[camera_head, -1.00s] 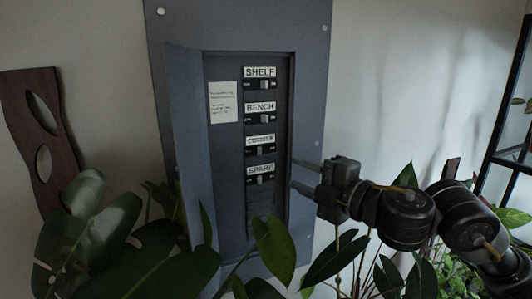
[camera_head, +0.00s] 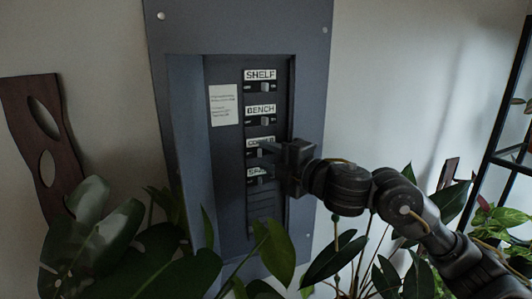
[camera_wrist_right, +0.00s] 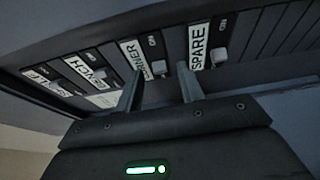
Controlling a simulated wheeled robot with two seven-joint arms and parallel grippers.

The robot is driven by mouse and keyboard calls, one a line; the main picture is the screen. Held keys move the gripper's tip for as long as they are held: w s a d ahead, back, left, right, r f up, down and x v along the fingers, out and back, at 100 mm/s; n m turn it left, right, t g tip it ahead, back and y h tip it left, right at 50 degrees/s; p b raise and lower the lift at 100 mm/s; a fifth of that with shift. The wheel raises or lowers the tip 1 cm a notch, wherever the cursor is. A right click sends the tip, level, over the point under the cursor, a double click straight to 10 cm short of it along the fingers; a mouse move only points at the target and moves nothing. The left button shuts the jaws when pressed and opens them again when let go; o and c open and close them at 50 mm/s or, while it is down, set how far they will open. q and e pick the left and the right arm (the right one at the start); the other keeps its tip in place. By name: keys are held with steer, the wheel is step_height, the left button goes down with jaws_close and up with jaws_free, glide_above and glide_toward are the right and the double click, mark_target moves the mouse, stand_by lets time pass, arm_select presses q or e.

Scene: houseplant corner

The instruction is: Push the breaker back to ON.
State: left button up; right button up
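The grey breaker panel (camera_head: 232,28) hangs on the wall with its door (camera_head: 187,150) open to the left. Its column carries the labels SHELF (camera_head: 260,75), BENCH (camera_head: 260,109), CORNER and SPARE, each with a small pale switch. My right gripper (camera_head: 262,161) is at the CORNER and SPARE rows, coming from the right and partly covering both labels. In the right wrist view its two fingers (camera_wrist_right: 160,92) are apart and empty, with the CORNER switch (camera_wrist_right: 160,67) showing between their tips. The SPARE switch (camera_wrist_right: 220,55) is just right of them. Contact and switch positions are unclear. My left gripper is not in view.
Broad plant leaves (camera_head: 105,235) fill the space below and in front of the panel. A dark wooden piece (camera_head: 45,140) hangs on the left wall. A black shelf frame (camera_head: 497,120) with plants stands at the right. A paper note (camera_head: 223,105) is beside the breakers.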

steer(key=shift+w+a, duration=0.35)
steer(key=shift+w, duration=0.05)
jaws_close()
